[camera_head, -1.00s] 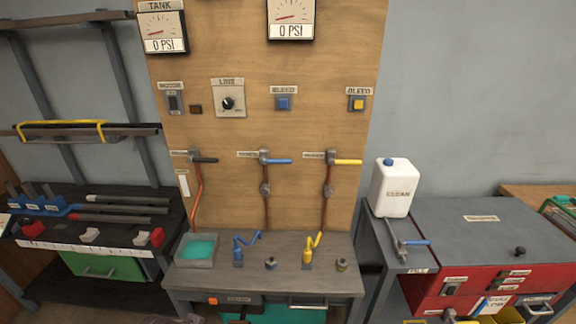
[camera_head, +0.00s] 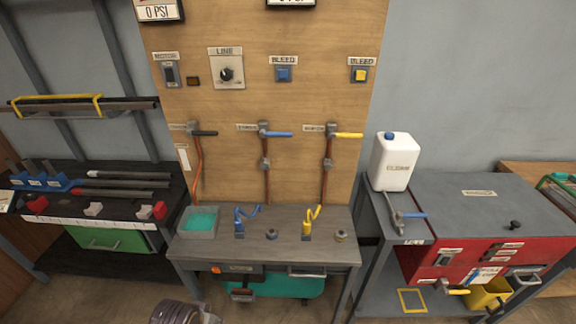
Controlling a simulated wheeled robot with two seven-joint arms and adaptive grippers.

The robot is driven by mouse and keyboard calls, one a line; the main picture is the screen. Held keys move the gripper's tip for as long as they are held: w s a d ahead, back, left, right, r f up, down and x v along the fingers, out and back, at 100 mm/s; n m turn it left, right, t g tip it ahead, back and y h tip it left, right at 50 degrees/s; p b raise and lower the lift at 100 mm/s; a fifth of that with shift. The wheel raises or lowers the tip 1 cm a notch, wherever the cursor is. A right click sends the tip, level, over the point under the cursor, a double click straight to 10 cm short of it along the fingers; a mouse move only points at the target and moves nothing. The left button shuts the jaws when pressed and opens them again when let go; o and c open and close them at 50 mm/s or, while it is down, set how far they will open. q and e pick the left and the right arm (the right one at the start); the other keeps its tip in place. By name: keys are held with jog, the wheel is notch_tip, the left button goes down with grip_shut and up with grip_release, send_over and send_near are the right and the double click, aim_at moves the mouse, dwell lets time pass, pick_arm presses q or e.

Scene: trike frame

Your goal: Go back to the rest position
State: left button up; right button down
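Neither of my grippers shows in the head view. A dark, rounded, ribbed shape (camera_head: 184,312) is cut off by the bottom edge, and I cannot tell what it is. The wooden panel (camera_head: 300,105) faces me, with gauges cut off at the top, switches, and three valves with black, blue and yellow handles. The workbench (camera_head: 285,246) below it holds a teal-filled tray (camera_head: 199,222), a blue clamp-like fitting (camera_head: 240,222) and a yellow one (camera_head: 308,226).
A red cabinet (camera_head: 440,262) with a grey top stands at right, with a white jug (camera_head: 391,163) on it. A dark shelf rack (camera_head: 150,194) with bars stands at left. A yellow bin (camera_head: 480,299) and teal bin (camera_head: 290,288) sit low. Floor shows in front.

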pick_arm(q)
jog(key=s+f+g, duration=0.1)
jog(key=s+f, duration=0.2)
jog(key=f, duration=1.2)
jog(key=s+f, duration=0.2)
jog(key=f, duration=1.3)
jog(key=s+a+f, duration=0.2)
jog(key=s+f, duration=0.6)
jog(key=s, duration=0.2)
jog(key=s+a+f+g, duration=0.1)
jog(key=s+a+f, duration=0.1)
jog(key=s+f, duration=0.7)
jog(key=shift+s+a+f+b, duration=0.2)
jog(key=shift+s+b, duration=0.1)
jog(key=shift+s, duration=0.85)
